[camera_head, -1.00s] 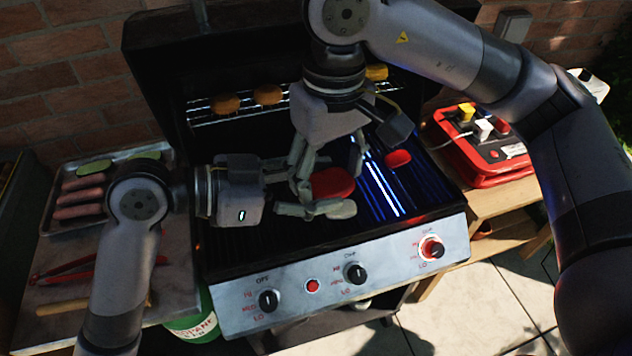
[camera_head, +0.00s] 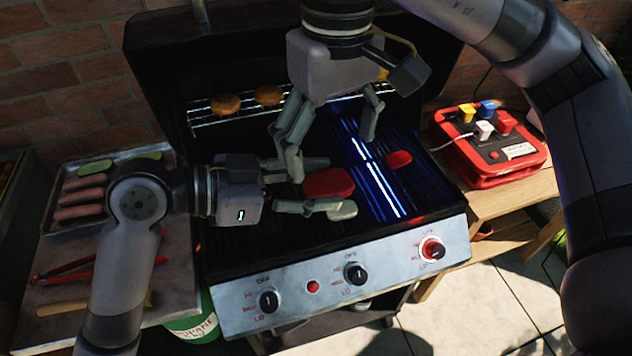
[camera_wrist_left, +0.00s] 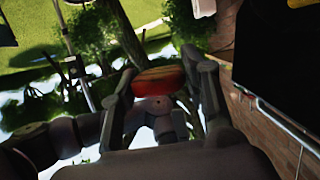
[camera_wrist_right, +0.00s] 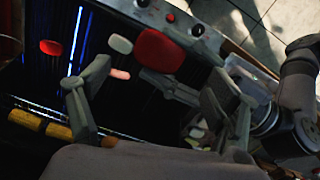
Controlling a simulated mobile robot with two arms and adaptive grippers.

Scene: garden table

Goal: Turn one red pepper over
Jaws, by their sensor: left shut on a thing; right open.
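One red pepper (camera_head: 328,183) is between the fingertips of my left gripper (camera_head: 318,190), which is shut on it above the grill. This pepper also shows between the fingers in the left wrist view (camera_wrist_left: 158,80) and near the top in the right wrist view (camera_wrist_right: 160,50). My right gripper (camera_head: 335,150) is open and empty, above and behind the held pepper. Another red pepper (camera_head: 398,158) lies on the grill grate (camera_head: 425,190) to the right; it also shows in the right wrist view (camera_wrist_right: 51,47).
Yellow-orange buns (camera_head: 268,95) sit on the rear rack. A tray with sausages (camera_head: 80,197) and red tongs (camera_head: 75,268) lie on the left side table. A red box with plugs (camera_head: 490,150) stands on the right. Control knobs (camera_head: 355,273) line the grill's front.

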